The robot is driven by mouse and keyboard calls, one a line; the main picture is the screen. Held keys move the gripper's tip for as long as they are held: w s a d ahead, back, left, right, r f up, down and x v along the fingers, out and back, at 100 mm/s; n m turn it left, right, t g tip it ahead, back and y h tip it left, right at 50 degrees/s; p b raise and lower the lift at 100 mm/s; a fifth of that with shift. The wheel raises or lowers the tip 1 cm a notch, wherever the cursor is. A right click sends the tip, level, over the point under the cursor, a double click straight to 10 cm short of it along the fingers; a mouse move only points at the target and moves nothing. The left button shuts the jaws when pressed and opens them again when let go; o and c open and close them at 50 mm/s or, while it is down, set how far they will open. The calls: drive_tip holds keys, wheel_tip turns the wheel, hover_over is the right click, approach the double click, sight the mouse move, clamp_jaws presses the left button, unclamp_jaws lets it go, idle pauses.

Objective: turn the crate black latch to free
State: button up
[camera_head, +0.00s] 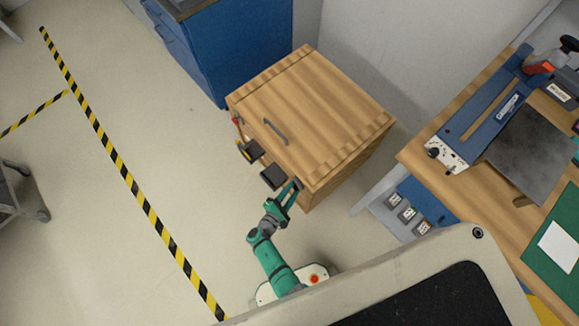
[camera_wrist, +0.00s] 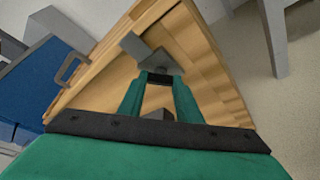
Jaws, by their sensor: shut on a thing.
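The wooden crate (camera_head: 325,105) stands on the floor, with a slatted lid and a dark handle (camera_head: 275,131). On its side facing my arm is a dark block-like part, the black latch (camera_head: 272,177), close to my gripper (camera_head: 297,187). In the wrist view, my green fingers (camera_wrist: 159,82) are closed together at the dark grey latch (camera_wrist: 143,48) against the wood (camera_wrist: 195,55). They are shut on its near part, which they partly hide. The latch looks tilted in that view.
Another dark part (camera_head: 250,151) and a small red piece (camera_head: 237,120) are further left on the crate's same side. A blue cabinet (camera_head: 235,45) stands behind, and a wooden workbench (camera_head: 440,180) is to the right.

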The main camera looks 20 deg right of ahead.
drive_tip(key=n+g, duration=0.1)
drive_tip(key=n, duration=0.1)
drive_tip(key=n+g, duration=0.2)
drive_tip(key=shift+s+d, duration=0.15)
drive_tip(key=shift+n, duration=0.6)
drive_tip(key=shift+s+g+h, duration=0.15)
drive_tip(key=shift+g+h, duration=0.15)
drive_tip(key=o, duration=1)
drive_tip(key=shift+o, duration=0.2)
drive_tip(key=shift+w, duration=0.25)
drive_tip(key=v, duration=1.1)
drive_tip(key=shift+r, duration=0.1)
drive_tip(key=shift+d, duration=0.1)
